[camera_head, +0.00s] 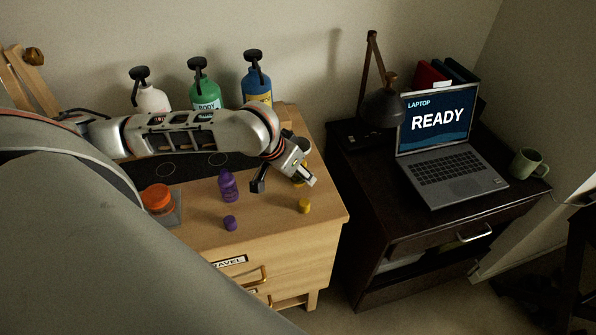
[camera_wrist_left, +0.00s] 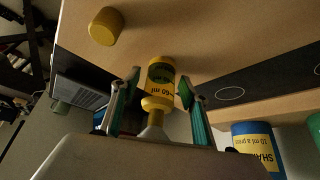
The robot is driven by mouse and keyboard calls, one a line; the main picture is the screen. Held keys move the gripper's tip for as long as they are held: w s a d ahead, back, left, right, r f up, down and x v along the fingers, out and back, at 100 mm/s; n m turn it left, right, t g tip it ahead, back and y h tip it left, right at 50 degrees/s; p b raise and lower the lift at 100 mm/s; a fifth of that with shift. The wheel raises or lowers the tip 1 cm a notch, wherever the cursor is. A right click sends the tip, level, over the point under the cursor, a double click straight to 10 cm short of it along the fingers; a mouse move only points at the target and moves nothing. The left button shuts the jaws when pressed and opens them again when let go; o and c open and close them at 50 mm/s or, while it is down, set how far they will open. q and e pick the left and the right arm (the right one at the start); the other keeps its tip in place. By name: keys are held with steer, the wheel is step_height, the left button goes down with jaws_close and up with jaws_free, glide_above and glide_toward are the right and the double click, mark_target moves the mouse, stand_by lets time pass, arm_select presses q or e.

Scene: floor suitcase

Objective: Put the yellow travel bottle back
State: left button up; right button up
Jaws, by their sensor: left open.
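The yellow travel bottle (camera_wrist_left: 160,75), with a dark "60 ml" label, stands on the wooden cabinet top (camera_head: 270,225). In the head view it is mostly hidden behind my left gripper (camera_head: 285,184). In the left wrist view the open fingers of my left gripper (camera_wrist_left: 158,97) are on either side of the bottle, with gaps visible. A loose yellow cap (camera_head: 304,206) lies on the cabinet top near the front right corner; it also shows in the left wrist view (camera_wrist_left: 105,27). My right gripper is in neither view.
A purple bottle (camera_head: 228,185) and purple cap (camera_head: 230,223) are left of the gripper. An orange-lidded jar (camera_head: 157,198) is further left. White, green (camera_head: 204,92) and blue (camera_head: 257,87) pump bottles stand behind. A drawer labelled TRAVEL (camera_head: 230,262) is below.

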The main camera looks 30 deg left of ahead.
arm_select(q)
steer(key=p+v, duration=0.1)
steer(key=v, duration=0.4)
steer(key=shift+w+r, duration=0.1)
steer(key=shift+r, duration=0.15)
steer(key=p+v, duration=0.1)
steer(key=v, duration=0.6)
steer(key=shift+p, duration=0.35)
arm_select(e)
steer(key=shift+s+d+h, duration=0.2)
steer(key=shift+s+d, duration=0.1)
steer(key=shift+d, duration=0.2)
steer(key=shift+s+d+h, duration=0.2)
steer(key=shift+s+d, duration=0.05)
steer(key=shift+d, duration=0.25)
arm_select(q)
steer(key=shift+d+f, duration=0.1)
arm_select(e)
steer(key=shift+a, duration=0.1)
